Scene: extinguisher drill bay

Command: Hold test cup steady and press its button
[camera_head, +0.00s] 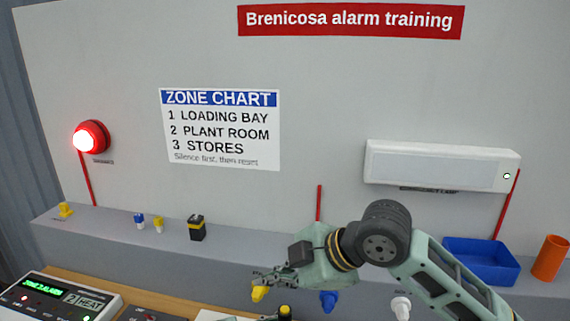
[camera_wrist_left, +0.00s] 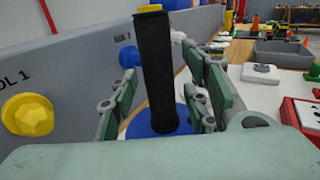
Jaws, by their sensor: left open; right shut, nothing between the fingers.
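In the left wrist view a tall black cylinder (camera_wrist_left: 155,75) with a yellow top stands upright on a round blue base (camera_wrist_left: 135,128). I cannot tell for sure that it is the test cup, and no button shows clearly. My left gripper (camera_wrist_left: 160,105) is open, with its green fingers on either side of the cylinder; contact cannot be told. In the head view a black and yellow top (camera_head: 285,312) shows at the bottom edge, perhaps the same thing. My right gripper (camera_head: 265,276) is shut and empty, just above and behind that top in the picture.
A yellow knob (camera_head: 259,293), blue knob (camera_head: 329,301) and white knob (camera_head: 401,308) line the grey ledge front. An alarm panel (camera_head: 60,298) stands at lower left. A blue bin (camera_head: 480,262) and orange cup (camera_head: 551,258) stand at right. A red alarm light (camera_head: 88,138) glows.

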